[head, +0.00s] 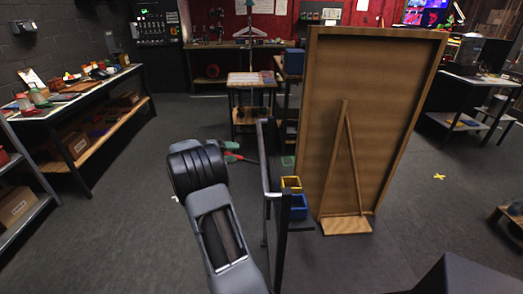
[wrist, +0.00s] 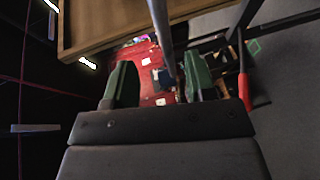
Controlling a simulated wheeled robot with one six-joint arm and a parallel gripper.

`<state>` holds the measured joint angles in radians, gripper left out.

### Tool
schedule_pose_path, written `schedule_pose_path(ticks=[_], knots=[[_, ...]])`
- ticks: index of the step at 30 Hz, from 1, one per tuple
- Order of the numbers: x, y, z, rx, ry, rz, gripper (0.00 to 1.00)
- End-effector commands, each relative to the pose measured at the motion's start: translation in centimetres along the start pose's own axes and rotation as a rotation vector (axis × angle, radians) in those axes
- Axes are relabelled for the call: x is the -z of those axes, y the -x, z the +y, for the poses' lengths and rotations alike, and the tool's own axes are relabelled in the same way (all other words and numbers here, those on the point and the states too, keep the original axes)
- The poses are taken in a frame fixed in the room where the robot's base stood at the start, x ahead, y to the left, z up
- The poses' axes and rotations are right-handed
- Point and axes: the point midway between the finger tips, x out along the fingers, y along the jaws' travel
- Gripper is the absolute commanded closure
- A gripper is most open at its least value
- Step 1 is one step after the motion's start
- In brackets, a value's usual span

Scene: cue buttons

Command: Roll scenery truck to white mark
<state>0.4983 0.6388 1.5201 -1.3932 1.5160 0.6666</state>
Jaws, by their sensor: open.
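The scenery truck carries a tall wooden flat (head: 375,110) with a diagonal brace and foot, right of centre in the head view. Left of it stands a dark metal frame with an upper rail (head: 268,160) and coloured bins; I cannot tell whether it joins the flat. My gripper (head: 240,151) is left of this rail. In the wrist view its green fingers (wrist: 160,82) are open, with a grey bar (wrist: 164,40) running across the gap; whether it lies between or beyond them is unclear. A small white patch (head: 174,198) on the floor is partly hidden by my arm.
A yellow cross (head: 439,177) marks the floor at right. A workbench (head: 75,97) lines the left wall, and a small table (head: 251,80) stands behind the frame. A dark table (head: 478,78) stands at back right. Floor is open left of the frame and right of the flat.

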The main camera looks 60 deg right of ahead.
Motion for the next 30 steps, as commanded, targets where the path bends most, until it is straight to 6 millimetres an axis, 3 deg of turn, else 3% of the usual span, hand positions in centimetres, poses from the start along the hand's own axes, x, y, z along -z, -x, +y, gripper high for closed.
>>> schedule_pose_path(ticks=[15,22,30], knots=[[-0.1,-9.4,0.0,0.003,0.002,-0.003,0.49],[-0.1,-11.6,0.0,0.003,0.002,-0.001,0.49],[-0.1,-12.2,-0.1,0.003,0.003,0.001,0.49]])
